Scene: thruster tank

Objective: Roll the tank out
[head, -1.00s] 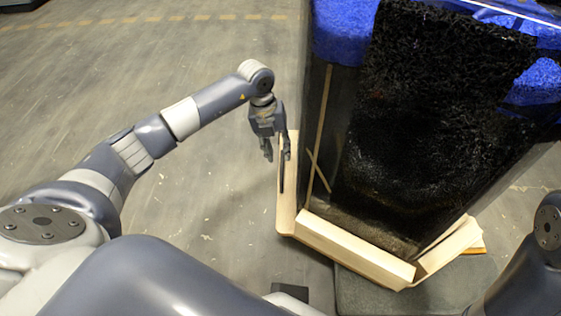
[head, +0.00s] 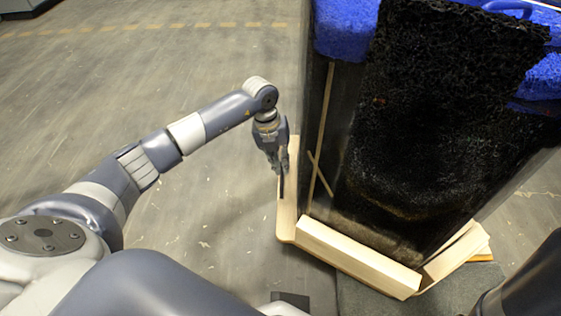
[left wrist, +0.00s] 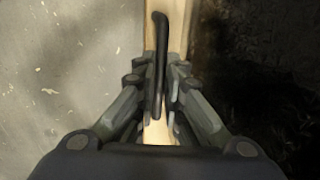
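The tank (head: 420,130) is a tall, dark glass-sided box with rough black material inside and blue material at its top. It stands in a pale wooden base frame (head: 355,258). A thin black handle (head: 281,185) is on the frame's left side; it also shows in the left wrist view (left wrist: 159,70). My left gripper (head: 277,168) is at this handle, its fingers (left wrist: 160,90) drawn close on both sides of it. It looks shut on the handle, though the contact is partly hidden. My right gripper is out of view.
A dark grey mat or low platform (head: 375,302) lies in front of the frame's near corner. The grey floor (head: 130,90) left of the tank is clear, with a dashed yellow line (head: 150,27) at the back. My right arm shows at the lower right.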

